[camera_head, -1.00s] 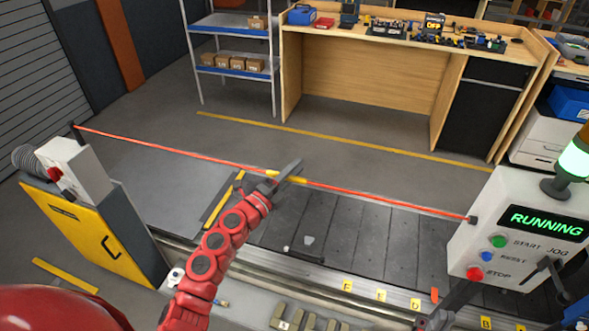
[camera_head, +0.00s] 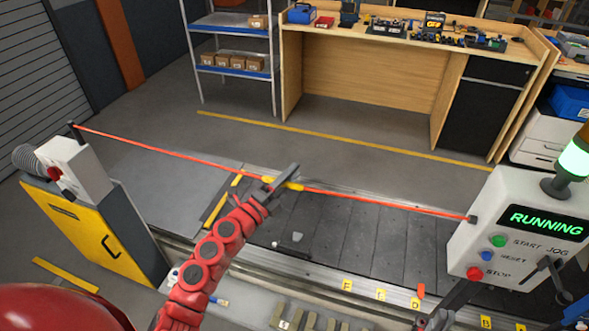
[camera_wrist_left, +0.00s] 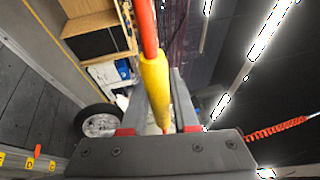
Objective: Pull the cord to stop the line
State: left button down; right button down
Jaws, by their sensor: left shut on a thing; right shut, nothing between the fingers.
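The red cord (camera_head: 390,202) runs across above the conveyor (camera_head: 345,235) from a post at the left to the control box (camera_head: 527,225) at the right. My left gripper (camera_head: 283,180) is shut on the cord at its yellow sleeve (camera_head: 294,186). In the left wrist view the yellow sleeve (camera_wrist_left: 155,82) passes between the fingers. The cord dips slightly at the grip. The box screen (camera_head: 542,223) reads RUNNING and the lamp (camera_head: 575,160) above it glows green. My right gripper (camera_head: 430,318) is low at the right, shut and empty, partly cut off by the frame's edge.
A yellow cabinet (camera_head: 85,235) with a grey box and red knob stands at the left. Green, blue and red buttons sit on the control box. A wooden workbench (camera_head: 375,95) and a shelf (camera_head: 235,65) stand behind. Floor between bench and conveyor is clear.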

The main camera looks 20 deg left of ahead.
pick_arm(q)
jog(key=shift+s+f, duration=0.1)
jog(key=shift+s, duration=0.8)
jog(key=c, duration=0.8)
grip_release()
jog(key=shift+o, duration=0.6)
jog(key=shift+s+a, duration=0.1)
jog(key=shift+a, duration=0.05)
jog(key=b+v, duration=0.5)
jog(key=v, duration=1.2)
jog(key=shift+s, duration=0.1)
